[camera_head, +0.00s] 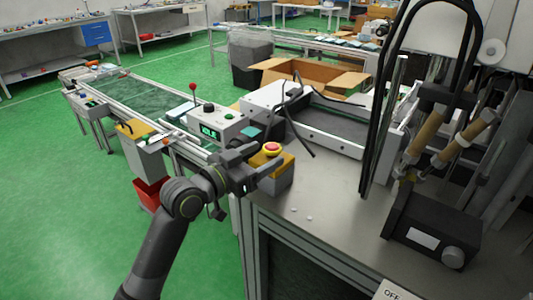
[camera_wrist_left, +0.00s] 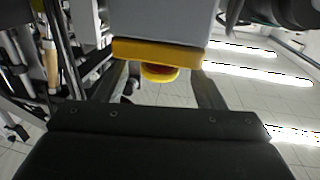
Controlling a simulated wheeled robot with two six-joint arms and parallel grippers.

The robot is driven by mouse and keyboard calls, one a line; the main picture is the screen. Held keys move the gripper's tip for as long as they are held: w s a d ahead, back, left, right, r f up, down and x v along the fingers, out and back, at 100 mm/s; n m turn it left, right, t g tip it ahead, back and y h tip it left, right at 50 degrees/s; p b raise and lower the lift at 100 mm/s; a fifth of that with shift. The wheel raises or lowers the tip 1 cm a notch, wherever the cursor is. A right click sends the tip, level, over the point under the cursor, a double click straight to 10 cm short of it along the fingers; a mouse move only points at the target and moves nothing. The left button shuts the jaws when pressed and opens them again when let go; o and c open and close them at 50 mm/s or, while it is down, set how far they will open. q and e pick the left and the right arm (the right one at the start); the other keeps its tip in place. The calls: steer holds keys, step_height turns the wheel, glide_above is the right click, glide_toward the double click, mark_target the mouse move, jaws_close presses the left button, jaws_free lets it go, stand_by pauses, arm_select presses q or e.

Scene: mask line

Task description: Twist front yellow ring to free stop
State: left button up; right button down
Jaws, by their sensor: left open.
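The front stop button, a red cap in a yellow ring (camera_head: 271,148), sits on a grey box with a yellow top (camera_head: 287,163) at the table's front left corner. My left gripper (camera_head: 260,160) is open close beside the button, its fingers pointing towards it. In the left wrist view, which looks upside down, the yellow ring (camera_wrist_left: 160,73) hangs below the yellow top (camera_wrist_left: 158,50) and lies between the two open fingers (camera_wrist_left: 162,88). I see no clear contact. The gripper hides part of the box in the head view. My right gripper is out of view.
A white control box with a green display (camera_head: 209,131) stands behind the gripper beside the conveyor (camera_head: 133,95). A black box with a knob (camera_head: 435,230) stands on the grey table (camera_head: 330,215) at right. Black cables (camera_head: 378,110) hang there. The table's front middle is mostly clear.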

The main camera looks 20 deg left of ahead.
arm_select(q)
steer(key=shift+x, duration=0.95)
steer(key=c, duration=1)
